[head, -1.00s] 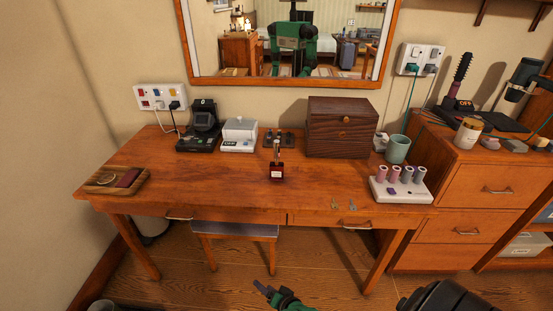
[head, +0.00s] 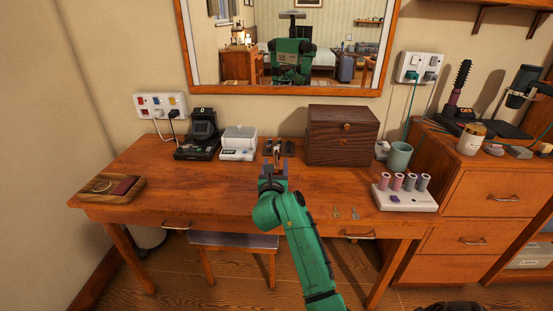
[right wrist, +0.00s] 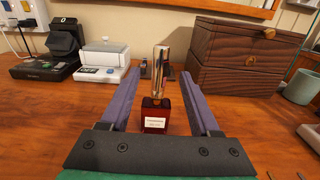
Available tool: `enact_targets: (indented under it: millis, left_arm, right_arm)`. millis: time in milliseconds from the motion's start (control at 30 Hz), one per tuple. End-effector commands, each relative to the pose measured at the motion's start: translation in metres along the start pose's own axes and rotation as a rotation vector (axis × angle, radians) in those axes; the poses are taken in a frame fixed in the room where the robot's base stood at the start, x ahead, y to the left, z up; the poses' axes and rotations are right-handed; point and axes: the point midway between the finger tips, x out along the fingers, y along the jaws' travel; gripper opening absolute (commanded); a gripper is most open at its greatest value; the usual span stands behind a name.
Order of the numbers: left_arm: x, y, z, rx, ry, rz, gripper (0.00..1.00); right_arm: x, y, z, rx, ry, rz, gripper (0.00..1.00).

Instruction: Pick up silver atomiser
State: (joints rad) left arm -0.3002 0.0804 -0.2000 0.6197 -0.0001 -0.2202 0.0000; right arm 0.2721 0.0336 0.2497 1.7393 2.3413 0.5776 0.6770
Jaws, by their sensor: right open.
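The silver atomiser (right wrist: 160,67) is a shiny upright cylinder in the right wrist view. It appears to stand on top of a dark red bottle (right wrist: 155,117) with a white label, on the desk. In the head view a small part of the atomiser (head: 277,147) shows beyond my gripper, and the bottle is hidden. My right gripper (head: 275,162) is open. Its two fingers reach along either side of the bottle and atomiser in the right wrist view (right wrist: 159,75), with gaps on both sides. My left gripper is not in view.
A dark wooden box (head: 341,136) stands behind right on the desk (head: 180,205). A black device (head: 199,135) and a white device (head: 239,142) stand behind left. A rack of rollers (head: 404,193) and a mug (head: 399,155) are at the right. A mirror hangs behind.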

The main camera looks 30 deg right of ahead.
Motion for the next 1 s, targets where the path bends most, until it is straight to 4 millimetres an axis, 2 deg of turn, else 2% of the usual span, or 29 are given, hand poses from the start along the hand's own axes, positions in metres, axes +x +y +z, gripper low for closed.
enact_targets:
  millis: [300,567,700,733,1000]
  left_arm:
    - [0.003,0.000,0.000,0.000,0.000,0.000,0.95]
    - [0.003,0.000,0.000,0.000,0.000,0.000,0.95]
    - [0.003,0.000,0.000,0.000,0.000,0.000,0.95]
    - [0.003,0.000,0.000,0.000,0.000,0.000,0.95]
    - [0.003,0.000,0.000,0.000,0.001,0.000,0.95]
  right_arm:
    - [0.051,0.000,-0.004,-0.001,-0.002,0.000,0.63]
    - [0.056,0.000,-0.004,-0.002,0.000,0.001,0.63]
    - [0.056,0.000,-0.004,-0.002,0.000,0.001,0.09]
    - [0.056,0.000,-0.004,-0.002,0.000,0.001,0.00]
    - [0.056,0.000,-0.004,-0.003,0.000,0.001,0.00]
